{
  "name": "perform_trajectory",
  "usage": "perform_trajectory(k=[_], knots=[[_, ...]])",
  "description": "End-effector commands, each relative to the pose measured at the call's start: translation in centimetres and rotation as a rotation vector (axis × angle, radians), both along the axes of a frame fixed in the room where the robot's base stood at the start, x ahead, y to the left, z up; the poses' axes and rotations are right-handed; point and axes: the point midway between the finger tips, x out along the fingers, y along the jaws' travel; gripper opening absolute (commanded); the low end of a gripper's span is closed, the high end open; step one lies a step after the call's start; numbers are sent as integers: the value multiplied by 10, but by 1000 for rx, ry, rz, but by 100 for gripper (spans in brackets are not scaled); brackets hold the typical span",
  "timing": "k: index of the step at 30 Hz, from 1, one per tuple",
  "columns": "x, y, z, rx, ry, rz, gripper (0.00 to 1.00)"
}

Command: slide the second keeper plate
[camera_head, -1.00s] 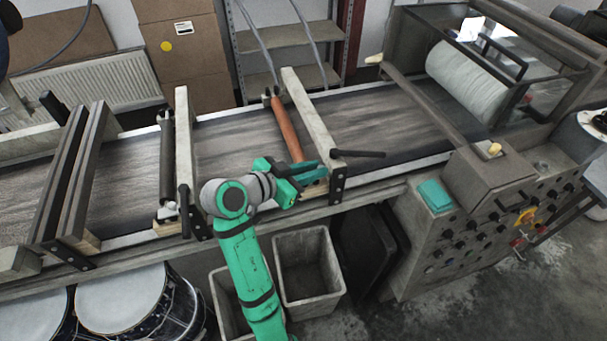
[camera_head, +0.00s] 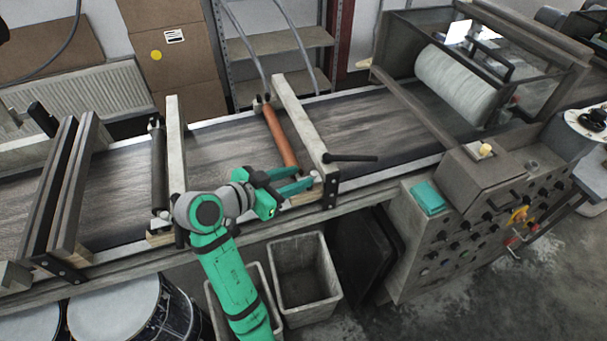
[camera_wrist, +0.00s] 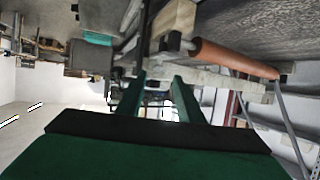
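The red-brown roller (camera_head: 281,135) lies across the conveyor beside a pale crossbar (camera_head: 300,120). My gripper (camera_head: 304,177) is at the roller's near end, by the conveyor's front edge. Its two green fingers are apart, and I see nothing held between them. A small pale knob (camera_head: 313,175) shows by the fingertips. In the wrist view the roller (camera_wrist: 235,58) ends in a metal journal by a wooden block (camera_wrist: 175,18), above the open fingers (camera_wrist: 160,82). I cannot clearly make out a keeper plate; the fingers partly hide this spot.
A black lever (camera_head: 350,158) sticks out right of the crossbar. A dark roller (camera_head: 159,170) and another crossbar (camera_head: 176,145) stand to the left. The control cabinet (camera_head: 470,230) is at the right. A grey bin (camera_head: 303,275) stands below the front edge.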

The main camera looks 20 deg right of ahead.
Motion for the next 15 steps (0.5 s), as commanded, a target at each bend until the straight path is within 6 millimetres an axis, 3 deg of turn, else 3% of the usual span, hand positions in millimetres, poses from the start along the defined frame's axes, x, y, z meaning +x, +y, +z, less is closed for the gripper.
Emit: perform_trajectory(k=[7,15], knots=[[-14,41,18,1,-3,4,34],[-22,61,27,0,-3,1,34]])
